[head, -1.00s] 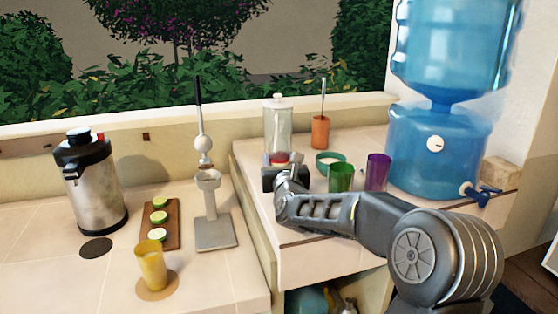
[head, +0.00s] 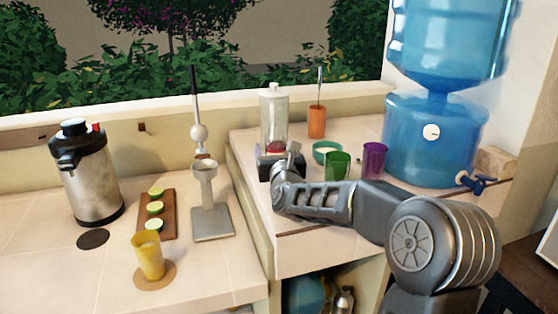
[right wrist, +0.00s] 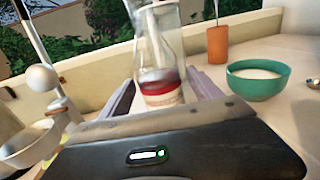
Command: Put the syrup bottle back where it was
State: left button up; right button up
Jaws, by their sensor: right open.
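The syrup bottle (head: 274,118) is a clear glass bottle with a pale top, a red band and a whitish lower part. It stands upright on the raised right counter. My right gripper (head: 278,156) is in front of its base. In the right wrist view the bottle (right wrist: 160,62) shows between the two open fingers of the gripper (right wrist: 158,92). I cannot tell whether either finger touches it. Its foot is hidden behind the gripper body. My left gripper is not in view.
A green cup (head: 337,165), purple cup (head: 374,160), teal bowl (head: 326,148) and orange holder (head: 316,122) stand right of the bottle. A blue water dispenser (head: 430,140) is farther right. A citrus press (head: 208,200) stands left on the lower counter.

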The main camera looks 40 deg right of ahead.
jog(key=b+v, duration=0.2)
jog(key=v, duration=0.8)
jog(key=shift+s+a+b, duration=0.2)
jog(key=shift+s+b, duration=0.1)
jog(key=shift+s, duration=0.05)
jog(key=shift+s+a, duration=0.25)
jog(key=shift+s, duration=0.2)
jog(key=shift+f, duration=0.1)
